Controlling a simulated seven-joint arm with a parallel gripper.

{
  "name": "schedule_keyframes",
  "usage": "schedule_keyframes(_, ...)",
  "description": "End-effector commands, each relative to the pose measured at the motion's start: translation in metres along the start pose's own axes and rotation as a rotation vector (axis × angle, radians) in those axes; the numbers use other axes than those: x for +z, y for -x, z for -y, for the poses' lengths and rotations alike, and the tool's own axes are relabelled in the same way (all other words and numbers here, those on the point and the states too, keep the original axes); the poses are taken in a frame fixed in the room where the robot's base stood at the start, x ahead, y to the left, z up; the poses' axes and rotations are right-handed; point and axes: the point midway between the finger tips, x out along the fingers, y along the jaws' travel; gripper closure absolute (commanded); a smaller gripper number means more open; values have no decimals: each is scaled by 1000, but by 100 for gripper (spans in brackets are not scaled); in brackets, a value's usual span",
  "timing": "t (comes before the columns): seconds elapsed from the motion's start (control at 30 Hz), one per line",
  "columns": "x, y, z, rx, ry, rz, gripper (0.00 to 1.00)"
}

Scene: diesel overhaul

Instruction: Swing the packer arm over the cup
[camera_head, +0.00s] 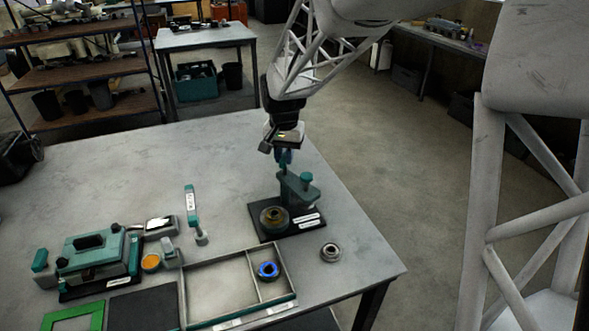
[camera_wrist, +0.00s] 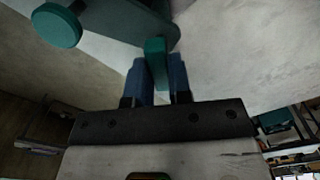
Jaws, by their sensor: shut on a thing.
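The packer (camera_head: 288,222) is a teal post with an arm on a black base near the table's right edge. Its cup (camera_head: 274,216), dark with a brassy inside, sits at the front left of that base. The packer arm (camera_head: 300,187) carries a teal knob (camera_head: 306,178) and points to the right, not over the cup. My gripper (camera_head: 285,157) is at the back of the packer. In the wrist view my gripper's blue fingers (camera_wrist: 160,82) are shut on the packer arm's teal handle (camera_wrist: 156,62); the round teal knob (camera_wrist: 57,25) shows at upper left.
A metal ring (camera_head: 331,252) lies right of the packer. A divided tray (camera_head: 221,286) with a blue ring (camera_head: 267,270) stands in front. A teal-handled tool (camera_head: 191,213) lies to the left, and a teal machine (camera_head: 98,258) stands farther left. The table's back is clear.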

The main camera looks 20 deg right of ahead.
Motion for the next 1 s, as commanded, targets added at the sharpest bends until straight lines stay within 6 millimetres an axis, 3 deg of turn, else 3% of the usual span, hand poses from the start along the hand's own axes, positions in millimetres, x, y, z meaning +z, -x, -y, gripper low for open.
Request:
schedule_keyframes(0.5, 0, 0, 0, 1, -337, 0, 100)
schedule_keyframes(1.0, 0, 0, 0, 1, -378, 0, 100)
